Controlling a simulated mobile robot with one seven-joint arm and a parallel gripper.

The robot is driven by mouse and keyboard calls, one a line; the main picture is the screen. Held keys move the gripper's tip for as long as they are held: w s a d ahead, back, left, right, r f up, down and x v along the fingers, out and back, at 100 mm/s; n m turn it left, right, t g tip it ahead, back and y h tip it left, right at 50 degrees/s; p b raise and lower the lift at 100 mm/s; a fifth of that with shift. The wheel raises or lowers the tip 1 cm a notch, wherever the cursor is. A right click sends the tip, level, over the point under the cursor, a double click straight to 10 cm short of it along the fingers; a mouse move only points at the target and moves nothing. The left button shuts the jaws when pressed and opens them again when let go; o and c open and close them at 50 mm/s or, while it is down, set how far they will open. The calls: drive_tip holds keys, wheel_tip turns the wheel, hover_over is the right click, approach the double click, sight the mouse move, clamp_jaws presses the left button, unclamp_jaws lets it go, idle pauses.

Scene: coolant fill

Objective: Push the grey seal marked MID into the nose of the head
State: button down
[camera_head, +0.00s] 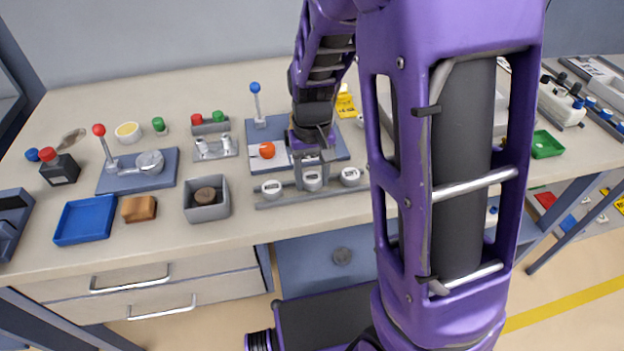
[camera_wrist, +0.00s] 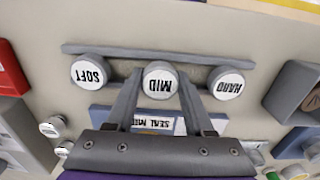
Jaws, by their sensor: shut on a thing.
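The grey seal marked MID (camera_wrist: 160,82), round with a white top, sits in the middle of a grey rack (camera_wrist: 120,52) between the SOFT seal (camera_wrist: 88,72) and the HARD seal (camera_wrist: 228,84). My gripper (camera_wrist: 159,88) is shut on the MID seal, one finger on each side. In the head view my gripper (camera_head: 312,172) reaches down over the rack (camera_head: 262,203) at the table's front. Behind it is a blue plate (camera_head: 333,138) with a blue-knobbed lever and an orange knob. I cannot make out the head's nose; my arm hides part of that area.
A grey box (camera_head: 208,212) with a brown round thing stands left of the rack. A blue tray (camera_head: 86,220), a brown block (camera_head: 139,208) and a red-knobbed lever press (camera_head: 120,180) are further left. A SEAL MID card (camera_wrist: 155,123) lies behind the rack.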

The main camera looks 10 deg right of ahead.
sight(312, 174)
drive_tip(key=r, duration=0.3)
drive_tip(key=r+p, duration=0.1)
drive_tip(key=r, duration=0.5)
drive_tip(key=shift+w+r, duration=0.15)
drive_tip(key=shift+w, duration=0.25)
drive_tip(key=w+r+p, duration=0.1)
drive_tip(key=w+r, duration=0.3)
drive_tip(key=w, duration=0.3)
drive_tip(key=w+d+r+p, duration=0.1)
drive_tip(key=w+r+p, duration=0.1)
drive_tip(key=w, duration=0.4)
drive_tip(key=shift+w+r, duration=0.4)
drive_tip(key=shift+r, duration=0.5)
drive_tip(key=shift+f+b, duration=1.45)
drive_tip(key=shift+f, duration=1.45)
drive_tip(key=shift+p, duration=0.6)
drive_tip(key=shift+s+f+b, duration=0.1)
drive_tip(key=shift+f+b, duration=0.7)
drive_tip(key=shift+f, duration=0.5)
drive_tip(key=shift+c, duration=1)
unclamp_jaws()
